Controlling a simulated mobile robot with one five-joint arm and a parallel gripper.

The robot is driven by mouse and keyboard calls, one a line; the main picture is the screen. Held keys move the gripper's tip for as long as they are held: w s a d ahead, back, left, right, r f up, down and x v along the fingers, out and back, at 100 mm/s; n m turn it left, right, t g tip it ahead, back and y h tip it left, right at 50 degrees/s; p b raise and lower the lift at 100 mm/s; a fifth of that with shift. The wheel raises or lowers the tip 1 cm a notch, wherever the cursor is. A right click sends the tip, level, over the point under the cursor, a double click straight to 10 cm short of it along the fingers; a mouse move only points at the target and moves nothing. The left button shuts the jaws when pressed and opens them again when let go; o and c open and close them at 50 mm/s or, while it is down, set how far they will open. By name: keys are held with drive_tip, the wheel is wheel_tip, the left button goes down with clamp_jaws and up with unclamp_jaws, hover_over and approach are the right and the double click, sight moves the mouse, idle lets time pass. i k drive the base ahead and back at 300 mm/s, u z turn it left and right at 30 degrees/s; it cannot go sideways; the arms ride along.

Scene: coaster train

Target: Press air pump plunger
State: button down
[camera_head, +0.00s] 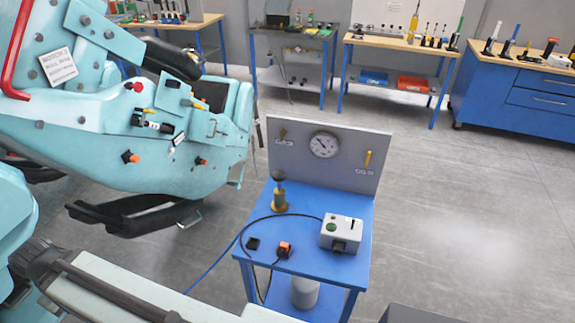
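A small brass-coloured pump (279,202) stands upright on the blue table (305,205), towards its back left. A dark round knob (278,175) tops its thin rod and appears raised above the body; I take this to be the plunger. Nothing touches the knob. My gripper is not in view.
A grey panel with a gauge (324,145) rises behind the pump. A white control box (341,234), an orange-topped switch (284,249) and a black cable share the table. The teal coaster car (90,140) fills the left. Open floor (450,220) lies right.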

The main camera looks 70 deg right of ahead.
sight(279, 176)
drive_tip(key=z, duration=0.85)
drive_tip(key=k, duration=0.5)
drive_tip(key=z, duration=0.1)
drive_tip(key=i, duration=0.5)
drive_tip(key=u, duration=0.05)
